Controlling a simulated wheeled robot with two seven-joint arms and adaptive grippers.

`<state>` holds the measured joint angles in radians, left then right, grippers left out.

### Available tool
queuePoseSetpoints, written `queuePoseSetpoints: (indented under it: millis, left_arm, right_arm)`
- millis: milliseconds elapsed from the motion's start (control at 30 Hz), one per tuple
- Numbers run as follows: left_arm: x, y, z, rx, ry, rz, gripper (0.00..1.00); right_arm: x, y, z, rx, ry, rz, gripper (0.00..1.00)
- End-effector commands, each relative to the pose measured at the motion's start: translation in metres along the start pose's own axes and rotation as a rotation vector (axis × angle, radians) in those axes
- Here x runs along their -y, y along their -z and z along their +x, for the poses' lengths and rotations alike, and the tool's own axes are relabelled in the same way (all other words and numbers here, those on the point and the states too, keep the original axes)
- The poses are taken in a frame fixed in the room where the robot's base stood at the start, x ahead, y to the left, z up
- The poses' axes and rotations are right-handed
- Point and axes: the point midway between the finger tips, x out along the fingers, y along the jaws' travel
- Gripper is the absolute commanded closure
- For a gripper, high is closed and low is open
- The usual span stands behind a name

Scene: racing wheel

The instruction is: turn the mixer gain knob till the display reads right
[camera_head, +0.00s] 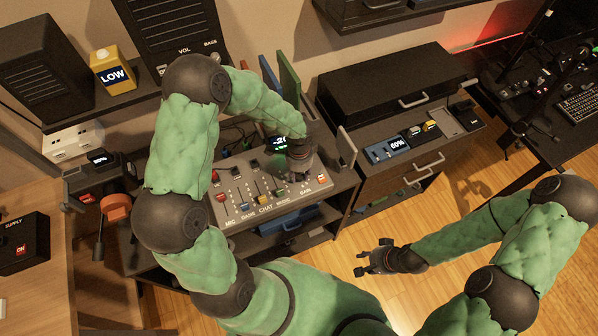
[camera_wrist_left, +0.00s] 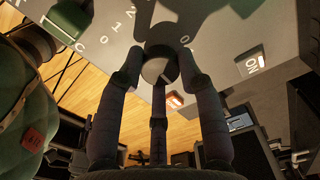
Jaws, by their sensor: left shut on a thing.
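The mixer (camera_head: 232,208) is a grey panel with colored sliders and buttons, labelled MIC, GAME, CHAT and GAIN along its front. My left gripper (camera_head: 297,174) comes down over its right part, near the GAIN label, and hides the knob in the head view. In the left wrist view its dark fingers (camera_wrist_left: 160,62) are closed around the round grey gain knob (camera_wrist_left: 158,70); scale numbers are printed around it. The small display (camera_head: 278,143) behind the mixer shows green characters starting "-2"; my arm covers the rest. My right gripper (camera_head: 376,260) hangs open and empty above the floor.
An upright panel (camera_head: 347,147) stands just right of my left gripper. A red switch (camera_head: 322,179) sits at the mixer's right edge. The wooden floor (camera_head: 470,200) around my right gripper is clear.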

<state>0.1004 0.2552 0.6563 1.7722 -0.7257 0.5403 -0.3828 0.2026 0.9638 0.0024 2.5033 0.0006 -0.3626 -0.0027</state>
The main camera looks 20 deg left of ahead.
Motion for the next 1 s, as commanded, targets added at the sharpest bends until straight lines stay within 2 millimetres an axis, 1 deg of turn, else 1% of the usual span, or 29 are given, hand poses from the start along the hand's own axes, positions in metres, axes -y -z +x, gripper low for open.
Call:
queuePoseSetpoints:
  millis: [200, 233, 300, 600, 700, 767, 867, 1000]
  left_arm:
    - [0.001, 0.001, 0.0, -0.003, 0.002, -0.001, 0.96]
    - [0.001, 0.001, 0.0, -0.003, 0.002, -0.001, 0.55]
    - [0.001, 0.001, 0.0, -0.003, 0.002, -0.001, 0.4]
    - [0.0, 0.0, 0.0, -0.001, 0.001, -0.001, 0.4]
    - [0.001, 0.001, -0.004, -0.001, 0.002, -0.001, 0.4]
    - [0.001, 0.001, -0.01, -0.002, 0.004, -0.002, 0.4]
    - [0.001, 0.001, -0.025, -0.003, 0.005, -0.001, 0.4]
    - [0.002, 0.001, -0.053, -0.004, 0.006, -0.002, 0.4]
  right_arm:
    - [0.0, 0.0, 0.0, 0.0, 0.0, 0.0, 0.6]
    - [0.0, 0.0, 0.0, 0.0, 0.0, 0.0, 0.6]
    - [0.0, 0.0, 0.0, 0.0, 0.0, 0.0, 0.6]
    - [0.0, 0.0, 0.0, 0.0, 0.0, 0.0, 0.6]
    - [0.0, 0.0, 0.0, 0.0, 0.0, 0.0, 0.6]
    - [0.0, 0.0, 0.0, 0.0, 0.0, 0.0, 0.6]
    - [0.0, 0.0, 0.0, 0.0, 0.0, 0.0, 0.6]
    - [0.0, 0.0, 0.0, 0.0, 0.0, 0.0, 0.6]
